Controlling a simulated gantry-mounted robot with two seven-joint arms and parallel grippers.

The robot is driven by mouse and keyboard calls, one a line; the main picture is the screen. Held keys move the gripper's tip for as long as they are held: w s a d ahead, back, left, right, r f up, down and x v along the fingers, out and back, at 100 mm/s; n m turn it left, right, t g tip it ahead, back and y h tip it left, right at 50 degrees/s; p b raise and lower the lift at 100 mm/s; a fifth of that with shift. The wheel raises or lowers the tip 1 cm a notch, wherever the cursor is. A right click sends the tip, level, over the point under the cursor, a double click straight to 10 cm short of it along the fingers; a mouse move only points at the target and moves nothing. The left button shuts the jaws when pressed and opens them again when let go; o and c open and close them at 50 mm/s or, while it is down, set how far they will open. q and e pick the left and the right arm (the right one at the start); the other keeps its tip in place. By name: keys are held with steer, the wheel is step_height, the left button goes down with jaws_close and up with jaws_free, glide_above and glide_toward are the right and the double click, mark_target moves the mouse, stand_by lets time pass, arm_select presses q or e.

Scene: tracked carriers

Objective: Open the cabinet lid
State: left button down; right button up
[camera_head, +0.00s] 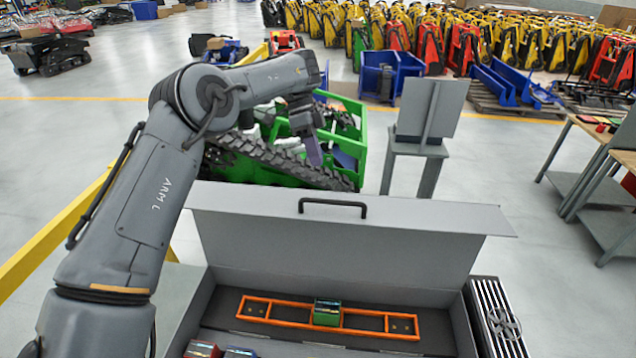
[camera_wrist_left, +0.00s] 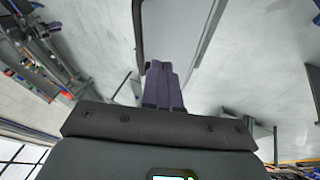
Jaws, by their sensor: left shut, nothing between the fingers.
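The grey cabinet lid (camera_head: 330,262) stands raised at the back of the open cabinet (camera_head: 462,325) in the head view. A black bar handle (camera_head: 332,204) is on the lid's upper flap. My left gripper (camera_head: 314,158) is beyond and above the lid's top edge, pointing down, apart from the handle. Its purple fingers are closed together and empty, as the left wrist view (camera_wrist_left: 162,72) also shows. Inside the cabinet lies an orange frame (camera_head: 270,309) with a green-topped block (camera_head: 327,312) at its middle. My right gripper is not in view.
A green tracked carrier (camera_head: 362,140) stands behind the lid, close to my left gripper. A grey stand (camera_head: 415,149) with an upright panel is to its right. A vented unit with a fan (camera_head: 500,322) adjoins the cabinet's right side.

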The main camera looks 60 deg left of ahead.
arm_select(q)
glide_above(317, 206)
steer(key=w+a, duration=0.1)
steer(key=a, duration=0.1)
steer(key=f, duration=0.4)
steer(key=shift+w+d+f, duration=0.1)
steer(key=shift+w+d, duration=0.05)
steer(key=shift+d, duration=0.1)
steer(key=shift+s+d+f+p, duration=0.5)
steer(key=shift+s+d+f, duration=0.1)
steer(key=shift+d, duration=0.15)
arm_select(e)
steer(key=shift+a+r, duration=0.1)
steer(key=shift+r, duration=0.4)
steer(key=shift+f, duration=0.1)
